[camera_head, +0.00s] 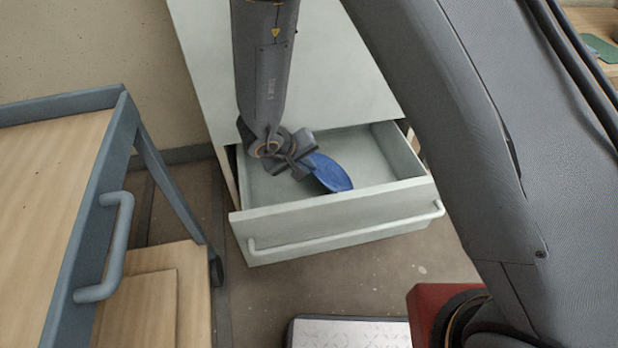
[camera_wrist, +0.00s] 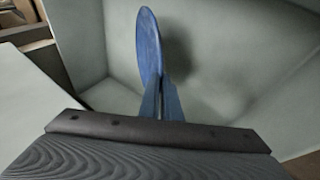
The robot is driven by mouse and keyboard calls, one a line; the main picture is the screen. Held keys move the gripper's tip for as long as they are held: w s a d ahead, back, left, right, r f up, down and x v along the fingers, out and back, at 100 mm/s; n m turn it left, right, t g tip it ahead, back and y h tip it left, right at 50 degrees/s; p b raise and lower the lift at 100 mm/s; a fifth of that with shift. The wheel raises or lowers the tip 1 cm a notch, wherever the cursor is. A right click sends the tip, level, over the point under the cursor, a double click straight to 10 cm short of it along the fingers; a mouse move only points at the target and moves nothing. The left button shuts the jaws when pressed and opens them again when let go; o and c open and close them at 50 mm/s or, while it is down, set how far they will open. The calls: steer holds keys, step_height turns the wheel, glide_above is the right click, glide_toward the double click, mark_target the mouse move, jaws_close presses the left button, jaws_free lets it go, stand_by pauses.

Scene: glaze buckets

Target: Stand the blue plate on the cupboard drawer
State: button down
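The blue plate (camera_head: 330,174) is a round disc, tilted, inside the open cupboard drawer (camera_head: 330,222) in the head view. In the wrist view the blue plate (camera_wrist: 149,45) stands on edge, seen at a slant, and its lower part is between the fingers. My gripper (camera_head: 307,165) is low inside the drawer and shut on the plate's near edge. The gripper's fingers (camera_wrist: 161,103) also show in the wrist view. I cannot tell whether the plate touches the drawer floor.
The pale cupboard (camera_head: 340,75) rises behind the drawer. A blue-grey trolley (camera_head: 112,165) with wooden shelves stands at the left. A metal-topped platform (camera_head: 350,332) and my own arm fill the lower right. The drawer's right side is empty.

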steer(key=shift+f+b, duration=0.85)
steer(key=shift+f, duration=1.4)
steer(key=c, duration=2)
jaws_free()
steer(key=shift+r, duration=0.1)
steer(key=p+v, duration=0.5)
steer(key=v, duration=0.7)
steer(key=w+a+r+y, duration=0.15)
steer(key=r+y, duration=0.25)
steer(key=r, duration=0.4)
steer(key=a+r+y, duration=0.2)
steer(key=r+y, duration=0.2)
steer(key=r, duration=0.4)
steer(key=s+d+r+m+g+h, duration=0.1)
steer(key=s+d+r+g, duration=0.1)
steer(key=s+d, duration=0.7)
steer(key=s+d+r+m+g+h, duration=0.1)
steer(key=s+d+r, duration=0.4)
steer(key=s+d, duration=0.5)
steer(key=shift+s+d+r+g+h, duration=0.2)
steer(key=shift+d+g+h, duration=0.5)
steer(key=shift+d+g, duration=0.3)
